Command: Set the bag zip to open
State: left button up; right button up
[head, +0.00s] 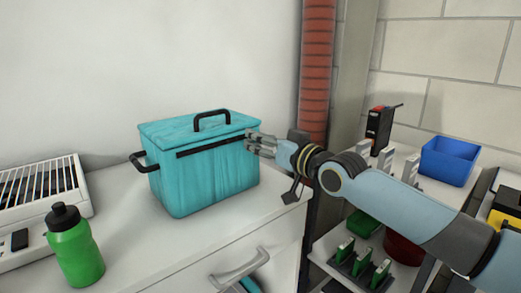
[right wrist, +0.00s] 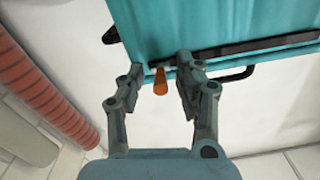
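The teal bag (head: 205,180) stands upright on the white counter, with a black handle on top and a black zip band (head: 210,146) along its upper front. My right gripper (head: 258,145) is at the right end of this band, beside the bag's upper right corner. In the right wrist view, my right gripper (right wrist: 163,68) is open, its two fingers apart on either side of an orange zip pull (right wrist: 160,84). The fingers do not appear closed on the pull. The pull hangs at the end of the black band (right wrist: 235,50). My left gripper is not in view.
A green bottle (head: 74,248) and a white slatted appliance (head: 40,195) stand left of the bag. A red ribbed pipe (head: 317,75) rises behind my right arm. A shelf at right holds a blue bin (head: 448,162). The counter in front of the bag is clear.

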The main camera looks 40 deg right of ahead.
grip_shut()
jog(key=shift+a, duration=0.1)
dwell(0.5)
